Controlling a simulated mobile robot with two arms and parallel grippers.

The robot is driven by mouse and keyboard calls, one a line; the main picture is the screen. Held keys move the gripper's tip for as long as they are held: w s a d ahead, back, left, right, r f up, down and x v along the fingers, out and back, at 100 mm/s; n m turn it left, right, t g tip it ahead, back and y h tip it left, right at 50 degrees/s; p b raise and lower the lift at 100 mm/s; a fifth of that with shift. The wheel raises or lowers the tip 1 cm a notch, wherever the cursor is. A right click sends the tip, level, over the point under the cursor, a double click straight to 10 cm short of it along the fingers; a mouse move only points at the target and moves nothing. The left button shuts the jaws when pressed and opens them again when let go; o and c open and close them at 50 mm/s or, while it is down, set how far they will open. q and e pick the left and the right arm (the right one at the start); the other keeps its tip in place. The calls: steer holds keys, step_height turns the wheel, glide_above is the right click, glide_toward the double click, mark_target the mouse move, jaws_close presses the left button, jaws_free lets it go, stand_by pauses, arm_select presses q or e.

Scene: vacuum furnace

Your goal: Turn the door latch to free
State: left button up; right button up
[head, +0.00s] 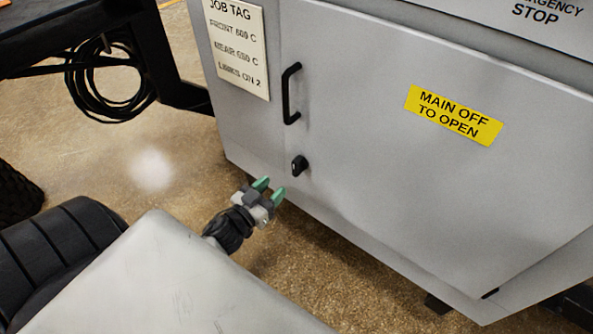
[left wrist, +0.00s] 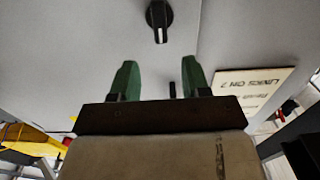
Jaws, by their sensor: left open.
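The door latch (head: 299,166) is a small black knob on the grey cabinet door (head: 390,190), below the black door handle (head: 291,93). In the left wrist view the latch (left wrist: 158,20) is a round black knob with a pale mark on its grip, near the top edge. My left gripper (head: 269,190) has green fingertips and is open and empty. It is below and to the left of the latch in the head view, apart from it. In the left wrist view both green fingers (left wrist: 157,80) are spread, with the latch ahead between their lines. My right gripper is not in view.
A job tag plate (head: 237,45) is on the panel left of the handle. A yellow sign (head: 454,115) reading MAIN OFF TO OPEN is on the door. A coiled black cable (head: 105,85) hangs at the upper left. Floor (head: 160,140) left of the cabinet is clear.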

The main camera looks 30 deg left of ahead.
mark_target(294, 167)
arm_select(q)
steer(key=w, duration=0.6)
steer(key=w+b, duration=0.1)
steer(key=w, duration=0.2)
steer(key=shift+w+d, duration=0.25)
steer(key=shift+d, duration=0.1)
steer(key=shift+w, duration=0.5)
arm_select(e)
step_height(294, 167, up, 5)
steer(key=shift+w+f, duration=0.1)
arm_select(q)
jaws_close()
